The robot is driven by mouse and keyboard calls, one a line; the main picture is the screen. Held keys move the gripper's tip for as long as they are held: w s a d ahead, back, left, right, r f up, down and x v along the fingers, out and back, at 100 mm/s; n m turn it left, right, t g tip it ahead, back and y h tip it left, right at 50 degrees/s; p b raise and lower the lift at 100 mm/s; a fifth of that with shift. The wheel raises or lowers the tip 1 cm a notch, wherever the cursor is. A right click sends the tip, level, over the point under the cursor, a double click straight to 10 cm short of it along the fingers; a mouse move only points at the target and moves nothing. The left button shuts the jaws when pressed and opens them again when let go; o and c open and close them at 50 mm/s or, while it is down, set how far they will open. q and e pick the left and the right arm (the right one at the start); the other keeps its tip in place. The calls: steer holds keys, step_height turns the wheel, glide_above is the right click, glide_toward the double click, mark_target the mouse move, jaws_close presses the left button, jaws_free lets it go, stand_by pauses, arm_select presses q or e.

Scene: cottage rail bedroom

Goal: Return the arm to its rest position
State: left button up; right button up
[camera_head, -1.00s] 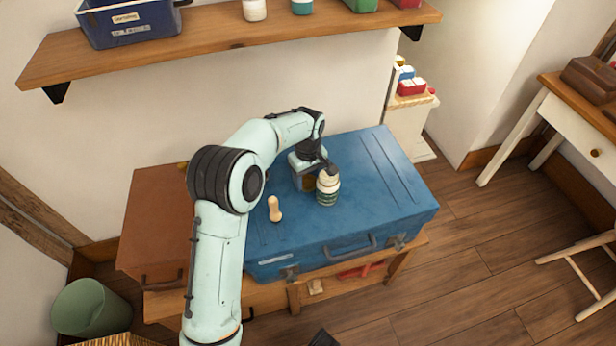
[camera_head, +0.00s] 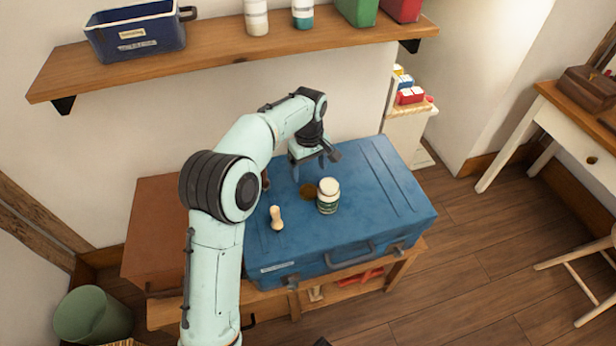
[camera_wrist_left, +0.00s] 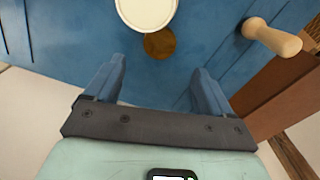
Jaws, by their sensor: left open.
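My left arm comes in from the left in the head view. Its gripper (camera_head: 314,163) hangs above the back part of the blue suitcase (camera_head: 385,215), behind a jar with a white lid (camera_head: 328,197). In the left wrist view the two fingers (camera_wrist_left: 155,85) are spread with nothing between them. The jar's lid (camera_wrist_left: 147,8) shows at the top edge there, apart from the fingers. My right gripper is not in view.
A brown disc (camera_head: 307,191) and a wooden peg-like piece (camera_head: 276,217) lie on the suitcase. A brown case (camera_head: 155,228) stands to the left. A wall shelf (camera_head: 220,47) with a blue bin (camera_head: 135,32) and bottles is above.

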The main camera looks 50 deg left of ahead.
arm_select(q)
steer(key=shift+r, duration=1.7)
